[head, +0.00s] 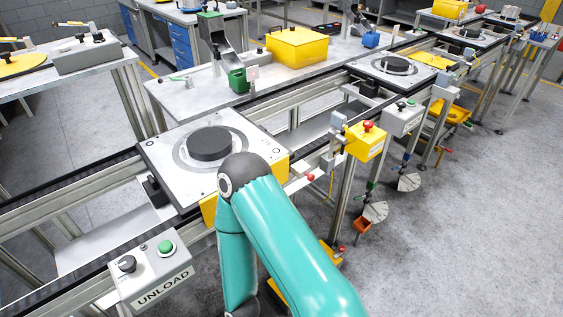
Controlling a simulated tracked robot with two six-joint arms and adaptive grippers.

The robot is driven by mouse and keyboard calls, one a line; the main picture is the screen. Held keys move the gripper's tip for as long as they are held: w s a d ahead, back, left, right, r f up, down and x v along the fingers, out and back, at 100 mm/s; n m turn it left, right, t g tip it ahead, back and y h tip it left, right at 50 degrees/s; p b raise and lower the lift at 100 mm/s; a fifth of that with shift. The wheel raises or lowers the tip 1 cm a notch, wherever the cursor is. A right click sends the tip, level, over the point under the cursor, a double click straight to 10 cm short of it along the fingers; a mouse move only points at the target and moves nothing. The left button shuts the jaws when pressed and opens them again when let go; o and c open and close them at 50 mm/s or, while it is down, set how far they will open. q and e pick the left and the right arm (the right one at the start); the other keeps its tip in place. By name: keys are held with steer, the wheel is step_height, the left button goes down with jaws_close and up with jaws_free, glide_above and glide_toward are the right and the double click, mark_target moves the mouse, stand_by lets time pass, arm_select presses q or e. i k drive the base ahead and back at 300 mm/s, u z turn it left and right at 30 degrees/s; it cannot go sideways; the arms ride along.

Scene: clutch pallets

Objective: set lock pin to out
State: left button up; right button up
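No part is clearly readable as the lock pin. A small red knob (310,177) shows on the rail's front side, right of the near pallet (160,150); I cannot tell whether it belongs to the pin or whether it is in or out. The pallet is a grey plate with a dark round disc (210,144) on it, sitting on the conveyor. One teal arm of mine rises from the bottom, bends beside the pallet and goes down again, hiding the pallet's front corner and part of the rail. Neither gripper is visible.
A grey UNLOAD box (152,276) with a black selector and green button stands at front left. A yellow box with a red button (366,140) and a grey control box (403,118) line the rail. Another pallet (393,69) sits farther back.

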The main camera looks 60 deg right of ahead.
mark_target(311, 177)
steer(key=u, duration=1.05)
steer(key=i, duration=0.15)
steer(key=z, duration=2.8)
steer(key=k, duration=0.9)
steer(key=z, duration=0.2)
steer(key=i, duration=0.9)
steer(key=u, duration=0.1)
